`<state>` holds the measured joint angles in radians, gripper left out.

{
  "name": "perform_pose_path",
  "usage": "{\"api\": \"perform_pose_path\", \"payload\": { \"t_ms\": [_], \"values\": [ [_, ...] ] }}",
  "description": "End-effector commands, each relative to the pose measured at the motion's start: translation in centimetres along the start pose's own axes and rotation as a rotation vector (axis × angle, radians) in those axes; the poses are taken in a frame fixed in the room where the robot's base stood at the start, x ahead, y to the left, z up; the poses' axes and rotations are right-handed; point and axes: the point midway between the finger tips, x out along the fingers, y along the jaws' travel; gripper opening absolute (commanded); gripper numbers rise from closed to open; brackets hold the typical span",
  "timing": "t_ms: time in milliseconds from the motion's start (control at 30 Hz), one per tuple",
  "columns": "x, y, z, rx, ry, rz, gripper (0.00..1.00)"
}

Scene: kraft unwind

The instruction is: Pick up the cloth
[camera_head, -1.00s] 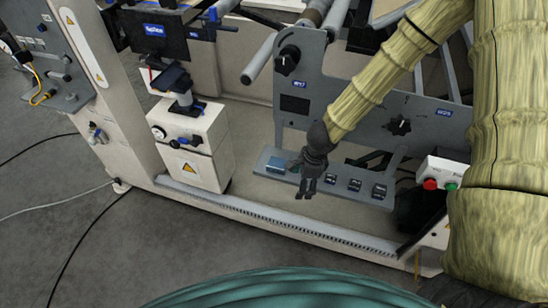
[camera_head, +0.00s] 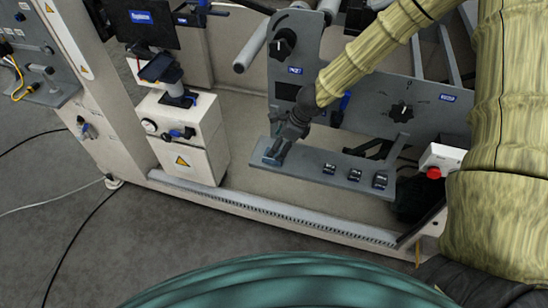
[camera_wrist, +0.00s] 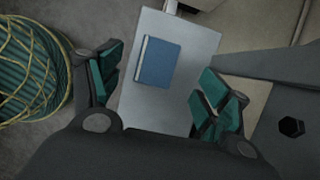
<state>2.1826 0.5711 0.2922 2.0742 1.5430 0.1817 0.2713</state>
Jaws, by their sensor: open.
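The cloth is a small folded blue square (camera_wrist: 157,62) lying flat on a grey shelf (camera_wrist: 150,112). In the wrist view it lies between the two open fingers of my gripper (camera_wrist: 158,78), apart from both and nearer the left one. In the head view my gripper (camera_head: 273,156) is at the left end of the shelf (camera_head: 340,177), pointing down over the cloth. It hides most of the cloth there. The gripper is open and empty. I cannot tell its exact height above the cloth.
Several small black blocks (camera_head: 329,168) stand on the shelf to the right. A grey upright panel (camera_head: 375,118) with knobs rises behind it. A box with a red button (camera_head: 440,160) is at the right. A white cabinet (camera_head: 188,145) stands left.

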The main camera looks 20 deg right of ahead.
Motion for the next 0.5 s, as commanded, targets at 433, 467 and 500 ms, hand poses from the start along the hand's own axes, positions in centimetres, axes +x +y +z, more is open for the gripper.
{"api": "perform_pose_path", "payload": {
  "t_ms": [433, 467, 500],
  "values": [
    [4.9, 0.1, -0.5, 0.001, 0.001, 0.000, 0.77],
    [5.0, 0.1, -0.5, 0.001, 0.001, 0.000, 0.77],
    [5.0, 0.1, -0.4, 0.000, 0.000, -0.001, 0.77]
  ]
}}
